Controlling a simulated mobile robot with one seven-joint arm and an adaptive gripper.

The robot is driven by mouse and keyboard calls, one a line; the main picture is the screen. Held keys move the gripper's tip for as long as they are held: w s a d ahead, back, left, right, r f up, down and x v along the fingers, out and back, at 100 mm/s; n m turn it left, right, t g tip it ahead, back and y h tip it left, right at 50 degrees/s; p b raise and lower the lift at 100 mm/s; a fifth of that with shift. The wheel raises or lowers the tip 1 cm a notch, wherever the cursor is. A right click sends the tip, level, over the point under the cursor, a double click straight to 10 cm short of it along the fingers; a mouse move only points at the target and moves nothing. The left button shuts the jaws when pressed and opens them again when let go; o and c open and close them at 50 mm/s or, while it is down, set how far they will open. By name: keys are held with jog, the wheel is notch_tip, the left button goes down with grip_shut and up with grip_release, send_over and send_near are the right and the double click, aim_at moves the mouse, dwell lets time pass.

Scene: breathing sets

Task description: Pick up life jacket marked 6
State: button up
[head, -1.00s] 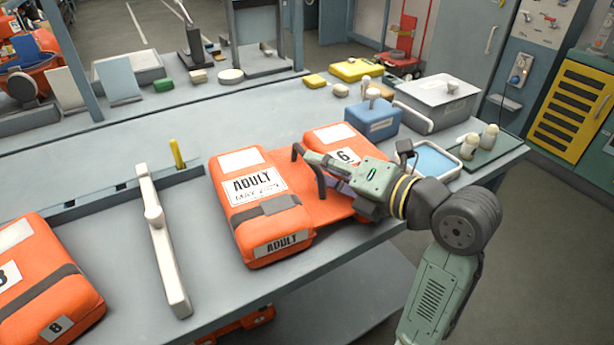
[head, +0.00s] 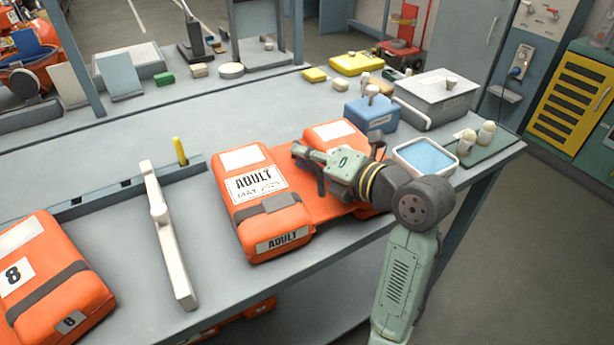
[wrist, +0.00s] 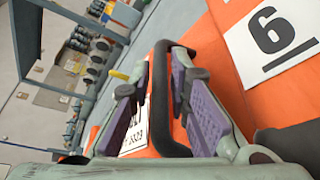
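The orange life jacket (head: 312,208) lies flat on the grey bench, with an ADULT label on its left panel. Its 6 label (wrist: 271,32) shows in the wrist view; in the head view my arm covers that label. My gripper (head: 308,163) is low over the middle of the jacket. In the wrist view my gripper (wrist: 160,72) has its two purple-padded fingers apart, one on each side of a black handle (wrist: 160,105). The handle looks nearer the right finger; I cannot tell whether they touch.
Another orange jacket (head: 62,262), marked 8, lies at the left. Behind my gripper are a blue box (head: 370,116), a grey lidded box (head: 440,100) and a blue-filled tray (head: 426,158). The bench's middle back is clear.

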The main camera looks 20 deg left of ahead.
grip_shut()
jog(key=shift+r, duration=0.1)
dwell(0.8)
